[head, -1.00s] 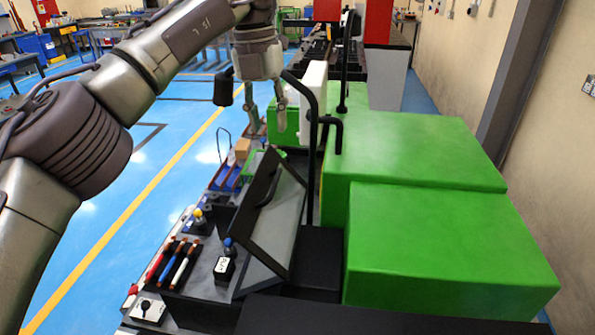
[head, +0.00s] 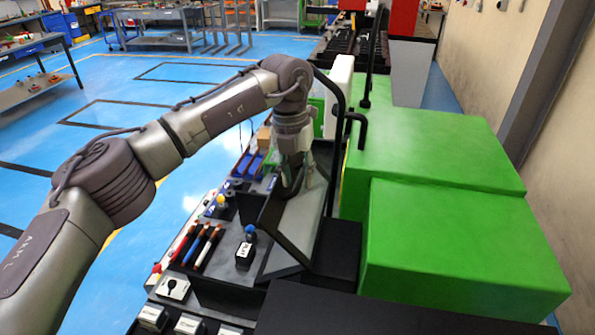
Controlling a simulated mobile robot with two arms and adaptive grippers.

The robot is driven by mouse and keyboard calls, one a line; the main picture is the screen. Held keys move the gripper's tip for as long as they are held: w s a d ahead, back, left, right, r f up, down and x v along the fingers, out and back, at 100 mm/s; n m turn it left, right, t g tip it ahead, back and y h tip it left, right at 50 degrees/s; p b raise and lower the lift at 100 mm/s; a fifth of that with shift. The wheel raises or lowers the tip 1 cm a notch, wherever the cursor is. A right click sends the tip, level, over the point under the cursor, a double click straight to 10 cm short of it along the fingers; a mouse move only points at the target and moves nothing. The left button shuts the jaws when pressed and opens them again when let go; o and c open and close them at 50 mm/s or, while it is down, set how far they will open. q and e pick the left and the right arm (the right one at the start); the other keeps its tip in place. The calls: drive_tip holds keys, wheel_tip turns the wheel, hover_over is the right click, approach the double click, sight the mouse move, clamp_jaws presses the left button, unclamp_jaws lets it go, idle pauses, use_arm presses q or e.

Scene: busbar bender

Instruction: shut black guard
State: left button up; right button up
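The black guard (head: 298,222) is a black-framed panel with a grey, see-through-looking middle. It stands tilted up over the machine bed, with a dark curved handle on its upper left side. My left gripper (head: 294,178) is down at the guard's upper part, around the handle. Its fingers look spread apart, one on each side of the handle. They partly hide the handle, and I cannot tell whether they touch it. My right gripper is not in view.
Big green machine covers (head: 455,240) stand right of the guard. A bent black bar (head: 345,75) and white box (head: 338,95) rise just behind my gripper. Pens (head: 196,243) and a small black block (head: 245,252) lie at the left.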

use_arm(q)
drive_tip(key=shift+d, duration=0.1)
clamp_jaws()
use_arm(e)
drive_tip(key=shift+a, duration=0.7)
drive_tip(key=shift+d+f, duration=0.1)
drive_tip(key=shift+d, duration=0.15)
use_arm(q)
drive_tip(key=shift+w+a+r+b, duration=0.15)
drive_tip(key=shift+a+b, duration=0.15)
drive_tip(key=shift+a, duration=0.3)
drive_tip(key=w+a+g+h+b, duration=0.1)
drive_tip(key=a+h, duration=0.5)
drive_tip(key=a, duration=0.8)
drive_tip(key=shift+w+a+h+b, duration=0.2)
drive_tip(key=shift+w+h+b, duration=0.25)
drive_tip(key=shift+w, duration=0.5)
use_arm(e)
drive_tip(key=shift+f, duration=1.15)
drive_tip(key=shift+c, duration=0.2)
